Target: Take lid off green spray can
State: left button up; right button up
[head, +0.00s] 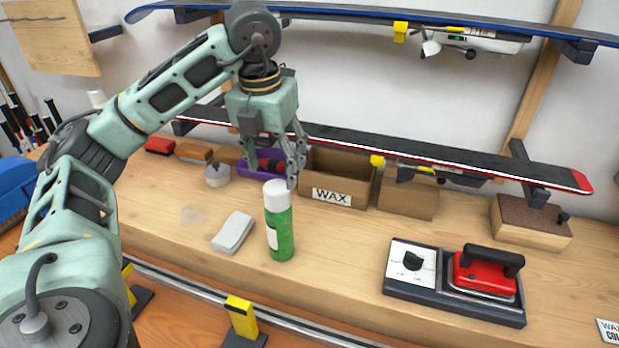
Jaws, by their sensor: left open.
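The green spray can (281,237) stands upright on the wooden bench. Its white lid (276,195) sits on top of it. My left gripper (273,174) points down from above, open and empty, with its fingertips around or just behind the height of the lid's top. The right fingertip overlaps the lid's upper edge in the picture; I cannot tell whether it touches. My right gripper does not show.
A grey-white block (233,233) lies just left of the can. Behind stand a purple container (262,174) and a cardboard WAX box (347,187). A red iron (485,272) rests on its base at right. Skis (430,152) hang above the bench's back.

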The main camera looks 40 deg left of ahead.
aim_at(274, 186)
pick_arm(q)
jog(key=shift+s+a, duration=0.15)
jog(key=shift+s, duration=0.05)
jog(key=shift+s+d+f+b, duration=0.1)
jog(key=shift+d+f+b, duration=0.1)
jog(key=shift+f+b, duration=0.25)
jog(key=shift+s+d+f+b, duration=0.1)
jog(key=shift+d+f+b, duration=0.1)
jog(key=shift+f, duration=0.3)
jog(key=shift+w+a+f, duration=0.1)
jog(key=shift+f, duration=0.25)
jog(key=f, duration=0.3)
jog(key=shift+w+a+f+p, duration=0.2)
jog(key=shift+w+a+p, duration=0.05)
jog(key=shift+a+p, duration=0.15)
jog(key=shift+d+f, duration=0.1)
jog(key=shift+f, duration=0.35)
jog(key=shift+w, duration=0.1)
jog(key=shift+c, duration=0.9)
jog(key=c, duration=0.6)
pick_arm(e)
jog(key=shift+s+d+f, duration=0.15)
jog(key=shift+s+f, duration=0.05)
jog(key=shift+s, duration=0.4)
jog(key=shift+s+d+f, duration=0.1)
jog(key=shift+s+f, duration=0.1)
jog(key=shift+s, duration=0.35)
